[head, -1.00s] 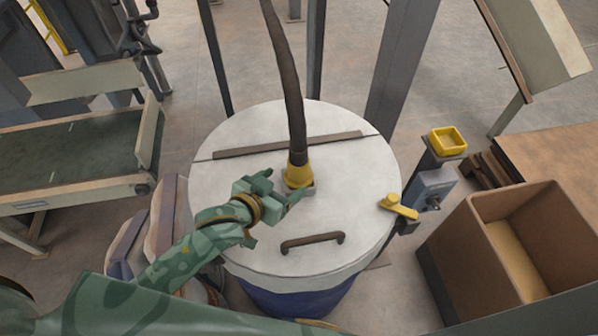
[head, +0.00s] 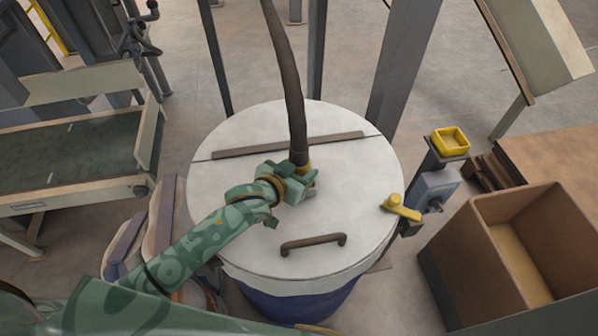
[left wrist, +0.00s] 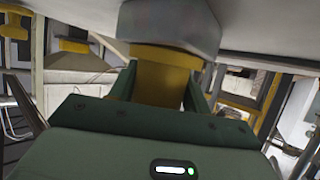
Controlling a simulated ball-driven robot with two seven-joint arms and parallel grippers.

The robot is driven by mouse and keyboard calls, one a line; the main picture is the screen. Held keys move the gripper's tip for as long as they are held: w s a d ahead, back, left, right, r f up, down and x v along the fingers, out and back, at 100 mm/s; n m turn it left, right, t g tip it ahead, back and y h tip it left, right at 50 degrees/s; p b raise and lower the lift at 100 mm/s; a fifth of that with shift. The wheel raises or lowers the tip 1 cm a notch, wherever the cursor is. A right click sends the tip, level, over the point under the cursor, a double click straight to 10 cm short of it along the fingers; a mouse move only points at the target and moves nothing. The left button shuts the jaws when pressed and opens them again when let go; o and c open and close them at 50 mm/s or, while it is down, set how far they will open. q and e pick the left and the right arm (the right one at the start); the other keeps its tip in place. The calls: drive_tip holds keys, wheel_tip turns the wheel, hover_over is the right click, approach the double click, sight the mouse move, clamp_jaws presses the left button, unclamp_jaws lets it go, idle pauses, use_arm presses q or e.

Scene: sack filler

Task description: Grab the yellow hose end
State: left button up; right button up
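The yellow hose end (head: 303,168) is at the bottom of a dark hose (head: 293,95) and stands over the middle of a round white lid (head: 235,185). My left gripper (head: 309,180) is at the hose end and covers most of it in the head view. In the left wrist view the yellow hose end (left wrist: 160,82) fills the space between the two green fingers, which look closed against its sides. A grey fitting (left wrist: 170,25) meets it there. The right gripper is not in view.
A dark handle (head: 313,243) and a dark bar (head: 288,145) lie on the lid. Sacks (head: 160,215) and a conveyor (head: 70,165) are at left.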

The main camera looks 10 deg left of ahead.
use_arm(q)
drive_tip(key=shift+s+f, duration=0.1)
drive_tip(key=shift+f, duration=0.1)
drive_tip(key=shift+c, duration=1.2)
drive_tip(key=shift+r, duration=0.1)
